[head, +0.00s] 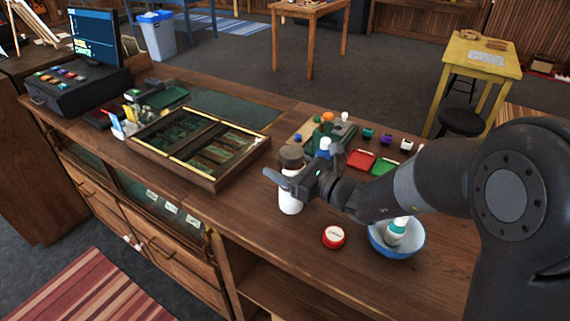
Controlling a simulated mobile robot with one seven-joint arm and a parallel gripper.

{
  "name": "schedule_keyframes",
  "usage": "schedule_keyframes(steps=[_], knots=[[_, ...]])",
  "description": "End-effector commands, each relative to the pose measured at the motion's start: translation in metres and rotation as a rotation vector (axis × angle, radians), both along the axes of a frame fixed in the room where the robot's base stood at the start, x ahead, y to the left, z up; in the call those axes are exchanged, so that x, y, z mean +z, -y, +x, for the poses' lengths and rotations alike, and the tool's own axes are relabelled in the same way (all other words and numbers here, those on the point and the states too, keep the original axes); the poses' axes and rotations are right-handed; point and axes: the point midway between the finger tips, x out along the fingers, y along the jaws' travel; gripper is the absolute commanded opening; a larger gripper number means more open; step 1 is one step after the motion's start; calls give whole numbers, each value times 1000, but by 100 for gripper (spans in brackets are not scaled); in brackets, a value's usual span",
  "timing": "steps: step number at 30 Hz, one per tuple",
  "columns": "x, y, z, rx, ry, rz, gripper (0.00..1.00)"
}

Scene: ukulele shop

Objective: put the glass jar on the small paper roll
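My gripper (287,180) is above the near counter, beside an upright object with a brown, lid-like top (291,156). A white, rounded body (291,204) shows directly below my gripper and stands on the counter. The fingers cover the middle, so I cannot tell whether the brown top and white body are one thing, or the glass jar above the small paper roll. I also cannot tell whether the fingers touch or grip anything.
A red-and-white round tin (334,237) and a blue bowl (396,243) holding a small bottle (395,231) stand on the near counter. A wooden display case (217,182) lies to the left. Red (361,160) and green (384,167) trays lie behind my arm.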

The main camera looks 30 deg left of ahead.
Motion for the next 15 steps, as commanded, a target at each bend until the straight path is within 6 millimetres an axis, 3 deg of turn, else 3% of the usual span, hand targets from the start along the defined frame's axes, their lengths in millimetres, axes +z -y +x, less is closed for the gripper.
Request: schedule_keyframes(steps=[5,15], knots=[[0,0,0,0,0,0,81],[4,3,0,-1,1,0,81]])
